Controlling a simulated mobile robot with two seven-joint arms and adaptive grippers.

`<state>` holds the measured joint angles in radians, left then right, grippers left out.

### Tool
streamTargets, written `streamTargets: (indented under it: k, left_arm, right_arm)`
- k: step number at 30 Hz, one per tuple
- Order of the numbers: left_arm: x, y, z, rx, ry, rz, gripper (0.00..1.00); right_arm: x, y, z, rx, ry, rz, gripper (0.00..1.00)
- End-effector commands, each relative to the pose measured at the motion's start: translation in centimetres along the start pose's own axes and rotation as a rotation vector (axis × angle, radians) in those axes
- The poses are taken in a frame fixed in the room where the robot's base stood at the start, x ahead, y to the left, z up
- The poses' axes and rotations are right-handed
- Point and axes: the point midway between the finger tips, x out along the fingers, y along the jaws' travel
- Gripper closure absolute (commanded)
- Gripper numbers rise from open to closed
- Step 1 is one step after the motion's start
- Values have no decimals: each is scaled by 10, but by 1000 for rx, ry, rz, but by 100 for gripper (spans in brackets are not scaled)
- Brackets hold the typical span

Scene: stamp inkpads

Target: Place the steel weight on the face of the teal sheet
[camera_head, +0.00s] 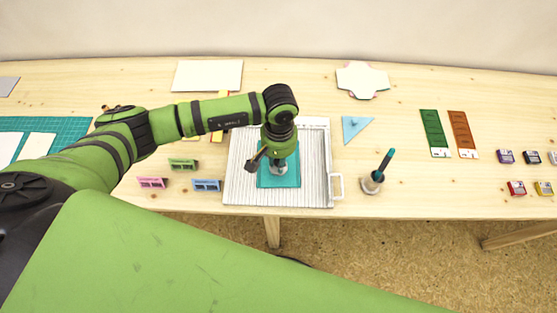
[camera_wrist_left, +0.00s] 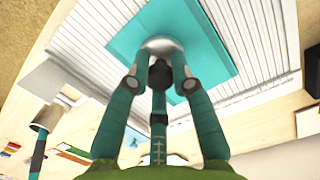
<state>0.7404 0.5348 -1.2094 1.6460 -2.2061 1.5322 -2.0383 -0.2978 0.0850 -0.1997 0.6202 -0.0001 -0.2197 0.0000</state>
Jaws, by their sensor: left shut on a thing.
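The teal sheet (camera_head: 292,179) lies flat on a white ribbed board in the middle of the table. It also shows in the left wrist view (camera_wrist_left: 205,72). My left gripper (camera_head: 277,160) is over the sheet, pointing down. In the left wrist view, its fingers (camera_wrist_left: 160,78) are shut on the steel weight (camera_wrist_left: 160,46), a round silvery piece with a dark knob. The weight's base is at the sheet's face; I cannot tell whether it touches or hangs just above. In the head view, the weight (camera_head: 279,170) is mostly hidden by the gripper. My right gripper is not in view.
Small pink (camera_head: 152,183), green (camera_head: 183,164) and blue (camera_head: 207,185) blocks stand left. Inkpads (camera_head: 517,188) sit far right.

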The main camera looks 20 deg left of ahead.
Motion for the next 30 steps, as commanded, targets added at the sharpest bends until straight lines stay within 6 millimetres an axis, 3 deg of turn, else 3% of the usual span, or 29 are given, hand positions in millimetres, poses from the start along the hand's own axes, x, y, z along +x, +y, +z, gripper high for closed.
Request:
streamTargets:
  k: [6, 12, 13, 14, 15, 25, 30]
  left_arm:
    - [24, 1, -1, 0, -2, 0, 100]
    - [26, 0, -1, 1, -2, 0, 100]
    - [26, 0, -1, 1, -3, -1, 69]
    - [27, 0, 0, 1, -3, -1, 57]
    - [27, 0, 0, 1, -3, -2, 53]
    - [25, 0, -1, 1, -2, -1, 53]
    - [9, 0, -3, 2, 3, 1, 53]
  right_arm:
    - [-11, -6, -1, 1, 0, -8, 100]
    - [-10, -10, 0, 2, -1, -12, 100]
    - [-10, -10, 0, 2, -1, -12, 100]
    - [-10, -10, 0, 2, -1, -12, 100]
    - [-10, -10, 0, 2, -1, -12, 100]
    - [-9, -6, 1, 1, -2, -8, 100]
    - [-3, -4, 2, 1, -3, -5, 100]
